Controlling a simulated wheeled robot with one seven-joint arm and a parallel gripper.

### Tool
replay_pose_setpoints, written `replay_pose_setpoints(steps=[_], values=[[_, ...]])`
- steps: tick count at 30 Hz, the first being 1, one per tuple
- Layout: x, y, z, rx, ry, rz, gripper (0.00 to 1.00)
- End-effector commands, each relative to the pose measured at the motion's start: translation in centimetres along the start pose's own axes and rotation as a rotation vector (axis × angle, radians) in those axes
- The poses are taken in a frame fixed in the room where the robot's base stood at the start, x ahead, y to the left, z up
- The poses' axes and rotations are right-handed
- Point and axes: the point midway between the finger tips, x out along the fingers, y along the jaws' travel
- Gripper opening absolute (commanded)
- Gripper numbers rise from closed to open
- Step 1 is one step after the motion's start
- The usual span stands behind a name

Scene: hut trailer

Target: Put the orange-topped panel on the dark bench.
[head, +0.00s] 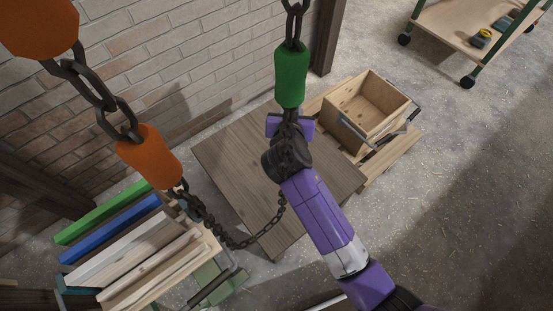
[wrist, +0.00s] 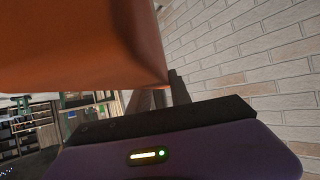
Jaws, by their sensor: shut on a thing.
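In the wrist view, a broad orange surface (wrist: 75,45), which I take to be the orange-topped panel, fills the upper left, right in front of my gripper (wrist: 172,85). My gripper is shut on it; the grip itself is hardly visible. In the head view, my gripper (head: 304,128) is above the far right part of the dark wooden bench (head: 238,170). The hanging chain with its green sleeve covers part of the gripper there. I cannot make out the panel in that view, nor whether it touches the bench. The bench top I can see is bare.
Chains with orange (head: 150,157) and green (head: 291,75) sleeves hang close to the head camera. A rack of green, blue and pale panels (head: 115,225) stands left of the bench. A wooden crate (head: 365,108) is to its right. A trolley (head: 455,22) stands farther back right.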

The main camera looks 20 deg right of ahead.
Motion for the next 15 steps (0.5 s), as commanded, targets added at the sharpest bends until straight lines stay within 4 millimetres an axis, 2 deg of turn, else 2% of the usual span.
replay_pose_setpoints(steps=[1,5,15], values=[[-0.1,-0.3,-0.8,0.001,0.01,0.005,0.0],[0.6,-0.6,0.1,0.001,0.015,0.011,0.0],[3.9,-0.6,6.1,-0.001,0.013,0.01,0.0]])
